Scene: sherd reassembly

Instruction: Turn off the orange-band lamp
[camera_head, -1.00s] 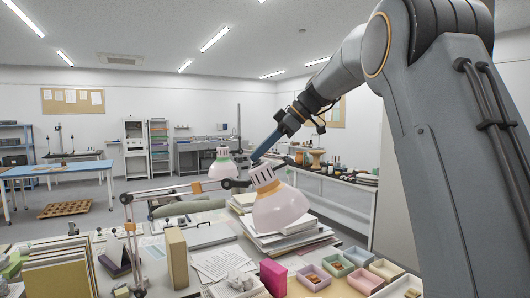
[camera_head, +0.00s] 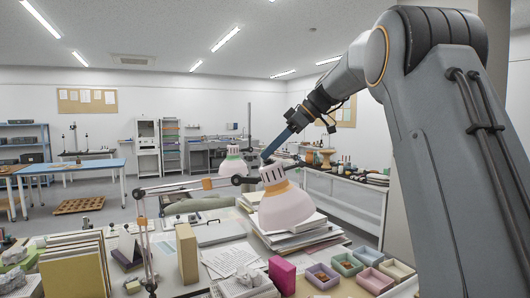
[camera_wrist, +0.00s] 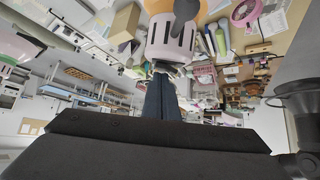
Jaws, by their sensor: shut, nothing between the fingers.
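The orange-band lamp (camera_head: 286,207) has a pinkish-white shade with an orange band below a slotted cap, on a jointed arm at the desk. Its slotted cap also shows at the top middle of the wrist view (camera_wrist: 173,40). A second lamp (camera_head: 232,166) with a green band stands behind it to the left. My gripper (camera_head: 265,156) has blue fingers and is shut and empty. Its tips are close by the slotted cap; I cannot tell whether they touch it. The wrist view shows the fingers (camera_wrist: 160,85) together, just below the cap. I see no switch clearly.
Below the lamp, the desk holds stacked papers (camera_head: 310,236), a magenta block (camera_head: 282,275), a tan upright box (camera_head: 187,253) and several small pastel trays (camera_head: 345,264). The lamp's jointed arm (camera_head: 175,188) runs left. A side table (camera_head: 345,200) with objects stands behind right.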

